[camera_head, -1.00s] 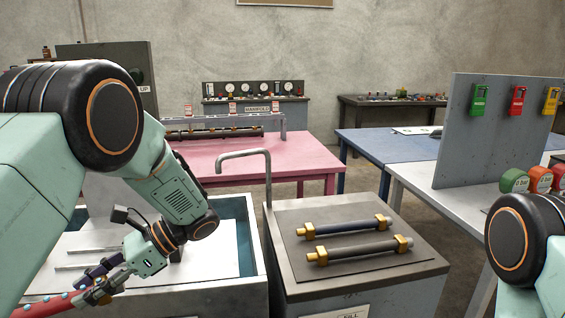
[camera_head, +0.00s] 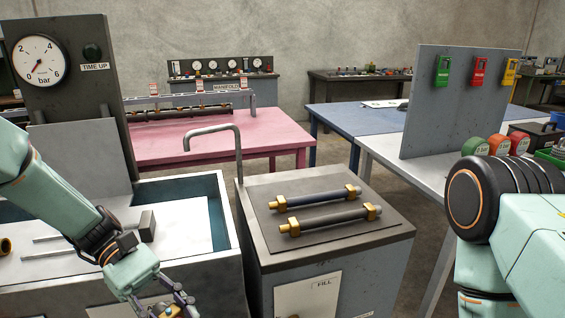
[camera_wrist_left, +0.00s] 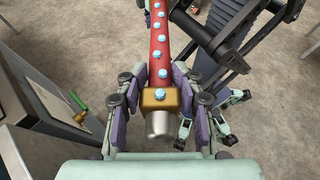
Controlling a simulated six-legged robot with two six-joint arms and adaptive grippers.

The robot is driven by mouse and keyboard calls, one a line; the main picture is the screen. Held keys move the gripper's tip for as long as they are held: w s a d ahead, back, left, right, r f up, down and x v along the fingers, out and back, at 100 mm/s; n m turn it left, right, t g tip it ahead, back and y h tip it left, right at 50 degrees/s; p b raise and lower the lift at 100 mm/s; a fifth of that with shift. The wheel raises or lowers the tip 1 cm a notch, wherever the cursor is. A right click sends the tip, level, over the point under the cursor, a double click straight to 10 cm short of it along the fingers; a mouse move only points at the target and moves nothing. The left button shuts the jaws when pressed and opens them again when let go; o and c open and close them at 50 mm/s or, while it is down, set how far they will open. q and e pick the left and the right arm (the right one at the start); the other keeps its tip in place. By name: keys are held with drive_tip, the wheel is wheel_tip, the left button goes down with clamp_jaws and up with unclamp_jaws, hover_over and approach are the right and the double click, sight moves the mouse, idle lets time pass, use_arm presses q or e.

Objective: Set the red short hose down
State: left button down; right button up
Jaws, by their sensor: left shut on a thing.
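The red short hose (camera_wrist_left: 159,45) shows in the left wrist view, running away from my left gripper (camera_wrist_left: 160,92) with pale blue dots along it. The gripper is shut on its near end, the pads on both sides of the brass collar (camera_wrist_left: 158,98). A silver tip (camera_wrist_left: 159,123) sticks out towards the camera. In the head view my left gripper (camera_head: 174,308) is at the bottom edge, in front of the sink bench; the hose's red length is out of that picture. Only the upper part of my right arm shows at the right; its gripper is not seen.
The sink bench (camera_head: 222,262) is at left, with a gauge board (camera_head: 62,92) behind. A pink table (camera_head: 285,135) stands behind.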

use_arm(q)
drive_tip(key=shift+w+a+f+n+t, duration=0.15)
drive_tip(key=shift+w+n+t, duration=0.4)
drive_tip(key=shift+n+t, duration=1.85)
drive_tip(key=shift+w+a+f+n+t, duration=0.15)
drive_tip(key=shift+w+n+t, duration=0.35)
drive_tip(key=shift+n+t, duration=1.85)
drive_tip(key=shift+w+f+n+t, duration=0.25)
drive_tip(key=shift+w+n+t, duration=0.3)
drive_tip(key=shift+n+t, duration=1.8)
drive_tip(key=shift+m+t+y, duration=0.3)
drive_tip(key=shift+t, duration=0.2)
drive_tip(key=shift+w, duration=0.1)
